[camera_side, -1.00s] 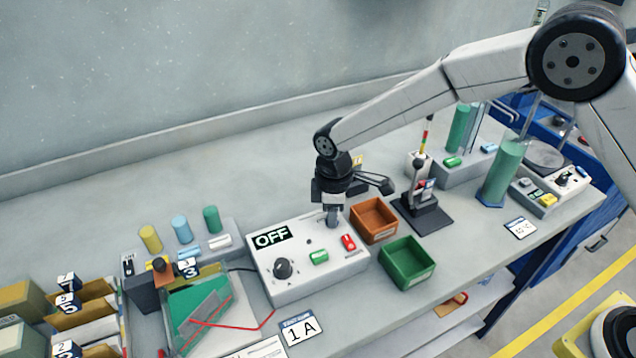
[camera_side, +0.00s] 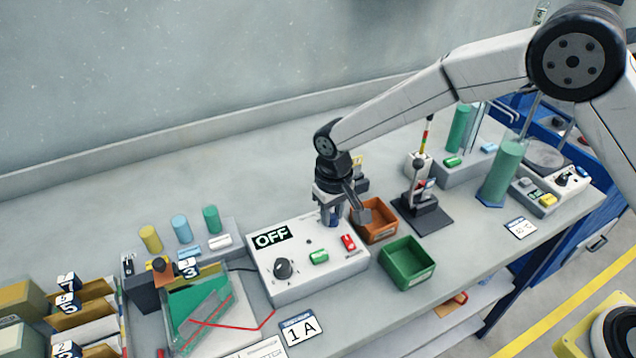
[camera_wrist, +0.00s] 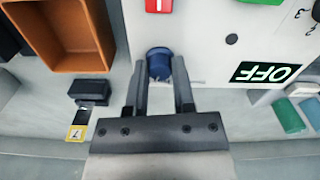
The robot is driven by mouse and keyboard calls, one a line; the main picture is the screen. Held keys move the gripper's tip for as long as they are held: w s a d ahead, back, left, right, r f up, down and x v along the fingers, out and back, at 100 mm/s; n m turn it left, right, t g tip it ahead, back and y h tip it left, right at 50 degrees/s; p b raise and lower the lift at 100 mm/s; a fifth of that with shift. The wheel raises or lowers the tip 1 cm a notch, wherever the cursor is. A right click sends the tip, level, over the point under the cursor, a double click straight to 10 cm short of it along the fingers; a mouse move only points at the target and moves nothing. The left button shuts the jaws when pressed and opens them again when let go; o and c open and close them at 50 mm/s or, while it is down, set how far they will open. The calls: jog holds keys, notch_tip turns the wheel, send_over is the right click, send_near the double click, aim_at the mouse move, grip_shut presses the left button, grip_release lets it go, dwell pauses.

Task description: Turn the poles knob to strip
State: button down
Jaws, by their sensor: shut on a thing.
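The white control box (camera_side: 292,284) stands on the bench with an OFF display (camera_side: 271,237), a black dial (camera_side: 284,268), a green button and a red switch (camera_side: 348,242). My gripper (camera_side: 332,219) points down at the box's back right corner. It is shut on a blue knob (camera_wrist: 159,64), which sits between the fingertips in the wrist view. The knob also shows as a blue patch below the gripper in the side view. Its pointer and the markings around it are hidden or too small to read.
An orange bin (camera_side: 379,222) and a green bin (camera_side: 407,262) stand right of the box. A small lever stand (camera_side: 422,205) is further right. A tray with a red-edged green sheet (camera_side: 205,315) lies left. A 1 A card (camera_side: 300,328) lies in front.

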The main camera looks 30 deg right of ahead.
aim_at(333, 215)
jog(key=m, duration=0.4)
jog(key=shift+m, duration=0.4)
jog(key=shift+c, duration=2.3)
grip_release()
jog(key=shift+r, duration=0.15)
jog(key=shift+r, duration=3.8)
